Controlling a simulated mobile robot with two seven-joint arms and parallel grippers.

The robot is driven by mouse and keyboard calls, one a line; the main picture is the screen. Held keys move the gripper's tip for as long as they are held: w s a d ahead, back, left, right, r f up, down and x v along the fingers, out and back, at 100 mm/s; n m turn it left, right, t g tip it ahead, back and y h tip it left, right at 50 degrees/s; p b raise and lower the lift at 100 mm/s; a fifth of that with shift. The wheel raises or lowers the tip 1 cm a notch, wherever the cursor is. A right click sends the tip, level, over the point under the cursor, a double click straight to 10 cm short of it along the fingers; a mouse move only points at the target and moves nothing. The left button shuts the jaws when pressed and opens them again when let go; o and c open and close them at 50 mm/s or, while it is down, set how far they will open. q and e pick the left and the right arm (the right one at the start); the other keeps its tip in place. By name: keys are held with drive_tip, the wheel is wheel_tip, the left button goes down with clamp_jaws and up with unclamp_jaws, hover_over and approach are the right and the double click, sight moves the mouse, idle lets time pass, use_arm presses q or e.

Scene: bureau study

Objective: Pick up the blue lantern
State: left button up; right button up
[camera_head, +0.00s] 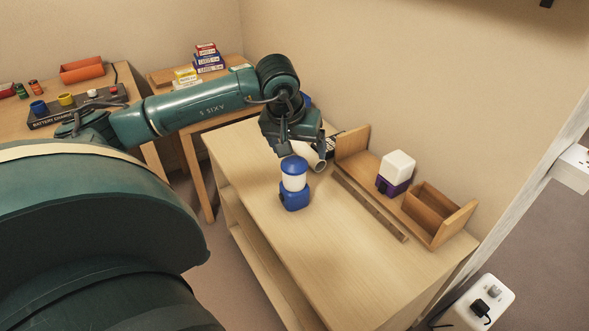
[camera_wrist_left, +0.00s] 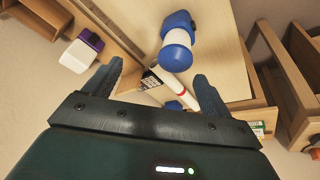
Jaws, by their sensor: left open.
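The blue lantern (camera_head: 294,199) stands upright on the light wood cabinet top (camera_head: 338,248), with a blue cap, white middle and blue base. In the left wrist view the lantern (camera_wrist_left: 178,39) shows beyond the fingertips, near the upper middle. My left gripper (camera_head: 299,150) is open, just behind and above the lantern in the head view, with nothing between its fingers. Its two fingers (camera_wrist_left: 157,80) are spread apart in the left wrist view. I cannot tell whether a finger touches the lantern. My right gripper is not in view.
A white cylinder (camera_wrist_left: 172,84) with a red band lies close behind the lantern. A wooden desk rack (camera_head: 432,209) and a white-and-purple lantern (camera_head: 396,168) stand on the right. The cabinet's front is clear. Another table (camera_head: 60,131) at left holds a battery charger.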

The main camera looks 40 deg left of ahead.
sight(294, 160)
use_arm(q)
drive_tip(key=shift+y, duration=0.5)
drive_tip(key=a+f, duration=0.1)
drive_tip(key=f, duration=0.1)
drive_tip(key=w+a+f, duration=0.1)
drive_tip(key=f, duration=0.1)
drive_tip(key=w+a+f, duration=0.1)
drive_tip(key=f, duration=0.1)
drive_tip(key=shift+w+a+b, duration=0.1)
drive_tip(key=shift+w+b, duration=0.15)
drive_tip(key=shift+b, duration=0.1)
drive_tip(key=x, duration=0.2)
drive_tip(key=a+x, duration=0.1)
drive_tip(key=x, duration=0.2)
drive_tip(key=shift+w, duration=0.15)
drive_tip(key=shift+f, duration=0.25)
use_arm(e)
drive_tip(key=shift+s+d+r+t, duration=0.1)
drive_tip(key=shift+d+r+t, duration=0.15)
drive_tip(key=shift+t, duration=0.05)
use_arm(q)
drive_tip(key=shift+c, duration=0.2)
drive_tip(key=shift+w+r, duration=0.1)
drive_tip(key=c, duration=1.6)
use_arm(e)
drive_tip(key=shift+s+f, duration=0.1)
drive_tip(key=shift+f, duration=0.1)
